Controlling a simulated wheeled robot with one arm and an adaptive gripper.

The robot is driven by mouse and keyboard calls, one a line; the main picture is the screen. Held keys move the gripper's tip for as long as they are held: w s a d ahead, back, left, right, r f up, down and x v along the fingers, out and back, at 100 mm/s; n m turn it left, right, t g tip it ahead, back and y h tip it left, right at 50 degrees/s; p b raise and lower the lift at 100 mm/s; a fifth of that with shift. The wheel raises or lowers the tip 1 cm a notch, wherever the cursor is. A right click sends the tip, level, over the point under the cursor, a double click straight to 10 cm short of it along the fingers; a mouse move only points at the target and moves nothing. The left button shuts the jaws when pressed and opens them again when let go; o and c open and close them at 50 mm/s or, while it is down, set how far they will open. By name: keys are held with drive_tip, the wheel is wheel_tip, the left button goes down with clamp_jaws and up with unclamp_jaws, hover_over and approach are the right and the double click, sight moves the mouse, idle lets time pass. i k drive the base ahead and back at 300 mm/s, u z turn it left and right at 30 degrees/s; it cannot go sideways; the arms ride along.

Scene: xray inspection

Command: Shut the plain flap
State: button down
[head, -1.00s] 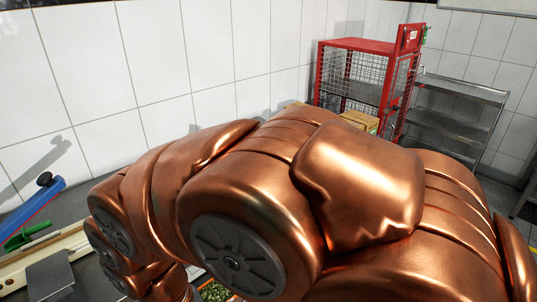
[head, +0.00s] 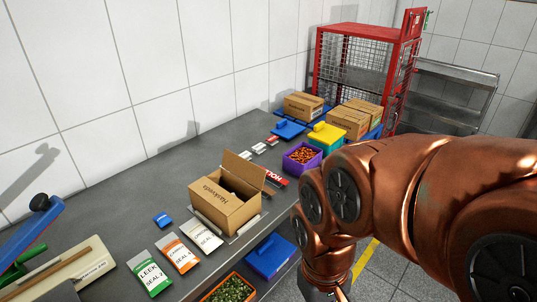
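An open brown cardboard box (head: 222,212) with dark printing on its side stands on the grey bench in the head view. A raised flap (head: 244,169) without visible printing stands up at its back right edge. Dark contents show through the open top. I cannot tell how the other flaps lie. My copper arm comes in from the right and bends down to the right of the box, apart from it. Its wrist end is cut off by the bottom edge of the picture, and the fingers do not show.
Seal pouches (head: 150,273) lie in front of the box. A blue-lidded container (head: 270,256) and a green-filled tray (head: 231,289) sit at the bench's front. A purple bin (head: 302,158), closed cartons (head: 349,122) and a red cage (head: 362,62) stand farther back.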

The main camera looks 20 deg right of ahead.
sight(253, 173)
drive_tip(key=k, duration=0.45)
drive_tip(key=u, duration=0.5)
drive_tip(key=i, duration=0.95)
drive_tip(key=u, duration=0.5)
